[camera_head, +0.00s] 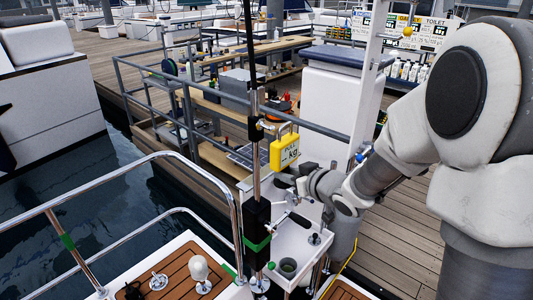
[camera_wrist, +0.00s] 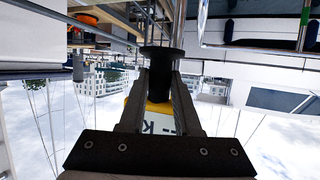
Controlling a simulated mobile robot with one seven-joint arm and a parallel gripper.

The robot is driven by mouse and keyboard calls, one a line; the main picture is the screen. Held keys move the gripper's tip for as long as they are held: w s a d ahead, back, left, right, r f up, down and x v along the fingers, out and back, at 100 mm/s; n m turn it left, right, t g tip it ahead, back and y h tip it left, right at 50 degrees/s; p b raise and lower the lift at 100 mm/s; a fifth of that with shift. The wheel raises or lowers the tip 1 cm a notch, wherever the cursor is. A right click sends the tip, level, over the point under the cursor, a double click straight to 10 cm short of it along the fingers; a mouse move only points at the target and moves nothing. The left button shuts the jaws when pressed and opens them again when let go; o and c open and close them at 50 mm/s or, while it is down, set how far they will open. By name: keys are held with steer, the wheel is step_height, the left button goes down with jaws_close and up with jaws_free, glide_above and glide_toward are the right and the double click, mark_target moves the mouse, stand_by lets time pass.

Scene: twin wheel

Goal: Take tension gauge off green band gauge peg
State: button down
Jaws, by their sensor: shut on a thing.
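The tension gauge (camera_head: 284,152) is a yellow block marked "kg" with a metal shackle on top. It is upright beside a thin vertical post. A short metal peg (camera_head: 266,125) on the post is at the shackle's height; I cannot tell whether the shackle is around it. Lower on the post, a black box (camera_head: 257,218) carries a green band (camera_head: 257,245). My gripper (camera_head: 285,181) is just below the yellow block. In the wrist view my gripper (camera_wrist: 160,80) is shut on the gauge's dark cylindrical grip (camera_wrist: 160,66), with the yellow body partly hidden behind my fingers.
A white console (camera_head: 300,240) with levers and a cup holder stands below my gripper. A chrome rail (camera_head: 235,195) curves at the left of the post. A grey dock railing (camera_head: 310,126) runs behind the gauge. Open water lies to the left.

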steer(key=s+d+p, duration=0.1)
steer(key=s+d, duration=0.2)
steer(key=d, duration=0.1)
steer(key=shift+s+d, duration=0.35)
steer(key=shift+s, duration=0.05)
stand_by(0.4)
